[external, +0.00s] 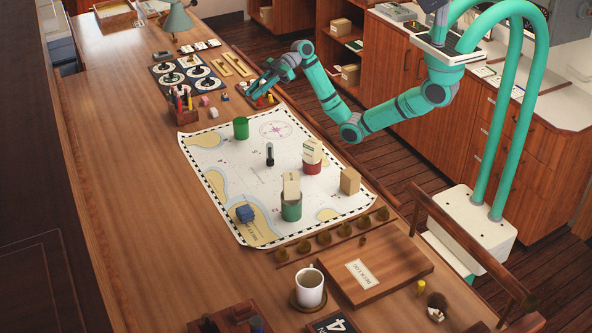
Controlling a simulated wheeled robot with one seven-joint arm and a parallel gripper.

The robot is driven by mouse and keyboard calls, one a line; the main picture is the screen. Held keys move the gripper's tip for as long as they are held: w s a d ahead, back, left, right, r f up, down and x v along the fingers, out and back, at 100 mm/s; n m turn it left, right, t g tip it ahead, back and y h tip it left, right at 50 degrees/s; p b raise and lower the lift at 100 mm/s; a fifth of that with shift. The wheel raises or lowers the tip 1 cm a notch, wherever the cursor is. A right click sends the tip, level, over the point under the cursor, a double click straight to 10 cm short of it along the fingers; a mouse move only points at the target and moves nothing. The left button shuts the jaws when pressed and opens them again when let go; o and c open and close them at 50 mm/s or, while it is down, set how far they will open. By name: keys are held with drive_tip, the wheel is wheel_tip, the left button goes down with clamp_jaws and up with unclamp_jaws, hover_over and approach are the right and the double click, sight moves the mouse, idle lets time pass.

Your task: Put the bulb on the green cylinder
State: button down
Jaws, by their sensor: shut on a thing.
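A green cylinder (241,129) stands bare on the far part of the white chart (205,150). A second green cylinder (291,211) stands on the near part with a cream block (291,185) on top. My gripper (254,92) is beyond the chart's far edge, beyond the bare green cylinder and slightly right of it in the picture. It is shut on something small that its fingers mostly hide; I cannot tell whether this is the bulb. A small dark upright object (270,155) with a paler lower part stands mid-chart; I cannot tell what it is.
A red cylinder (312,168) bearing a cream block, a tan box (350,181) and a blue block (245,214) stand on the chart. A pen holder (184,112) is at its far left. A mug (309,287) is nearer. The table's left side is clear.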

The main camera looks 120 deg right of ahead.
drive_tip(key=w+d+f, duration=0.1)
drive_tip(key=w+f, duration=0.1)
drive_tip(key=w+d+f, duration=0.3)
drive_tip(key=w+f, duration=0.1)
drive_tip(key=w, duration=0.1)
drive_tip(key=shift+d+f, duration=0.25)
drive_tip(key=shift+f, duration=0.05)
drive_tip(key=shift+w+d+f, duration=0.1)
drive_tip(key=shift+w+f, duration=0.1)
drive_tip(key=shift+f, duration=0.55)
drive_tip(key=shift+w+d+f, duration=0.1)
drive_tip(key=shift+w+f, duration=0.05)
drive_tip(key=shift+f, duration=0.55)
drive_tip(key=shift+w+d+f, duration=0.1)
drive_tip(key=shift+w+f, duration=0.1)
drive_tip(key=shift+f, duration=0.55)
drive_tip(key=shift+f, duration=0.2)
drive_tip(key=c, duration=1.5)
unclamp_jaws()
drive_tip(key=shift+c, duration=0.2)
drive_tip(key=shift+r, duration=0.15)
drive_tip(key=v, duration=1.2)
